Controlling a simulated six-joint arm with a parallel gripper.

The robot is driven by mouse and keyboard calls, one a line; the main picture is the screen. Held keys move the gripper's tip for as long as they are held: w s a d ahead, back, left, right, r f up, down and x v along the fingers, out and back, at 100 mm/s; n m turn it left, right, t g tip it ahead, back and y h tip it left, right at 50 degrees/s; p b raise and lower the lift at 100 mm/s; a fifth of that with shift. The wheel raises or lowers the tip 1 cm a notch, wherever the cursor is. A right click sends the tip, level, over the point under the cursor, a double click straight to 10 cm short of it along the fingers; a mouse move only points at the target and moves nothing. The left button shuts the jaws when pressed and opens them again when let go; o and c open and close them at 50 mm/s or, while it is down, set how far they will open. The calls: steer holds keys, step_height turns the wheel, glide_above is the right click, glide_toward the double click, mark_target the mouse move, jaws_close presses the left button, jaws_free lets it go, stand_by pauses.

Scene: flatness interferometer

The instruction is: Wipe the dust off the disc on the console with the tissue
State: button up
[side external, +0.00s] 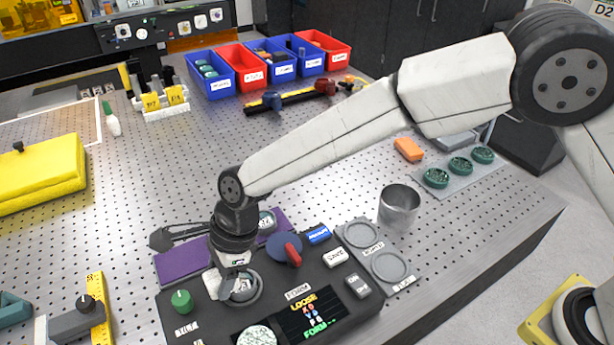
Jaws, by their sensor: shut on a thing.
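The console (205,320) is a dark panel at the lower middle of the side external view. My gripper (236,278) points down over a round grey seat (256,294) on the console's left part. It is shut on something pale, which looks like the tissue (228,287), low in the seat. The disc is mostly hidden under the gripper and tissue. I cannot tell its surface or any dust on it, nor whether the tissue touches it.
The console carries a green knob (181,300), a red lever (292,253), a blue button (318,234) and a lit display (312,318). A purple mat (180,262) lies behind. A metal cup (399,206) and a grey two-recess plate (376,250) stand right.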

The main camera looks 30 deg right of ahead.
mark_target(249, 280)
steer(key=shift+r, duration=4.05)
steer(key=shift+d+f, duration=0.1)
steer(key=shift+f, duration=0.05)
steer(key=shift+f, duration=3.75)
steer(key=shift+s+d+f, duration=0.1)
steer(key=shift+s+d, duration=0.1)
steer(key=shift+d, duration=1.1)
steer(key=shift+s+d+f, duration=0.1)
steer(key=shift+s+d, duration=0.05)
steer(key=shift+d, duration=1.15)
steer(key=shift+w+a, duration=0.15)
steer(key=shift+a, duration=1.1)
steer(key=shift+w+a, duration=0.15)
steer(key=shift+a, duration=1.1)
steer(key=shift+a+r, duration=0.15)
steer(key=shift+r, duration=3.95)
